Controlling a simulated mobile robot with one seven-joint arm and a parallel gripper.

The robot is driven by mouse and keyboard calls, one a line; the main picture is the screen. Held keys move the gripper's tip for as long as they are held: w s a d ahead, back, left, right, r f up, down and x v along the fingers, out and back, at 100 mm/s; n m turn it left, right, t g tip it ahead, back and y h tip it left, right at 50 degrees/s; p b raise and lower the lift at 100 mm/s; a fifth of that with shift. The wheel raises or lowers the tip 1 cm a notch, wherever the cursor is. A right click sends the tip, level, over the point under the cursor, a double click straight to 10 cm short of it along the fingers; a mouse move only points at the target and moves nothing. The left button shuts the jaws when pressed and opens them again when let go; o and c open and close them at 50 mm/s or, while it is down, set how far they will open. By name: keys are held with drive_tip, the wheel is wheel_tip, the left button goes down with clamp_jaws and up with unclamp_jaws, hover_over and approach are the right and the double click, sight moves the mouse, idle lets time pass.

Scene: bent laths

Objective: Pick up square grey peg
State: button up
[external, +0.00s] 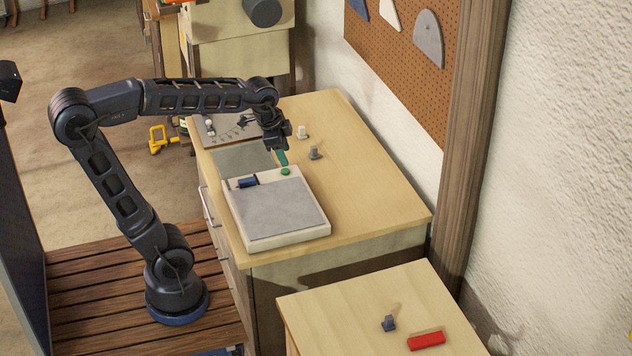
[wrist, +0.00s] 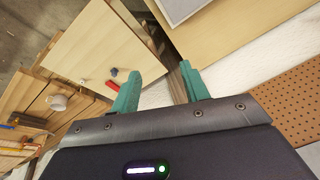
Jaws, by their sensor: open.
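A small grey peg (external: 315,153) stands on the large wooden desk, right of my gripper. Its square shape is hard to make out at this size. A darker blue-grey peg (external: 389,323) stands on the lower front table. My gripper (external: 283,159) has teal fingers and hangs over the desk, left of the grey peg and apart from it. In the wrist view my gripper (wrist: 160,72) is open, with nothing between its fingers. That view shows a small dark peg (wrist: 114,71) far off on a table; the desk's grey peg cannot be made out there.
A cream peg (external: 302,131) stands behind the grey one. A red block (external: 426,341) lies on the front table. The desk's right side is clear.

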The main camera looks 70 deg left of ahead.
drive_tip(key=w+a+f+m+g, duration=0.15)
drive_tip(key=w+a+m, duration=0.25)
drive_tip(key=w+a, duration=0.8)
drive_tip(key=m+g, duration=0.2)
drive_tip(key=m, duration=0.7)
hover_over(314, 148)
wheel_tip(314, 148, down, 24)
drive_tip(key=shift+w+a+f+m+h, duration=0.1)
drive_tip(key=shift+a+f+m+h, duration=0.2)
drive_tip(key=shift+f, duration=0.05)
drive_tip(key=f, duration=1)
drive_tip(key=shift+d+f, duration=0.1)
drive_tip(key=shift+d, duration=0.2)
clamp_jaws()
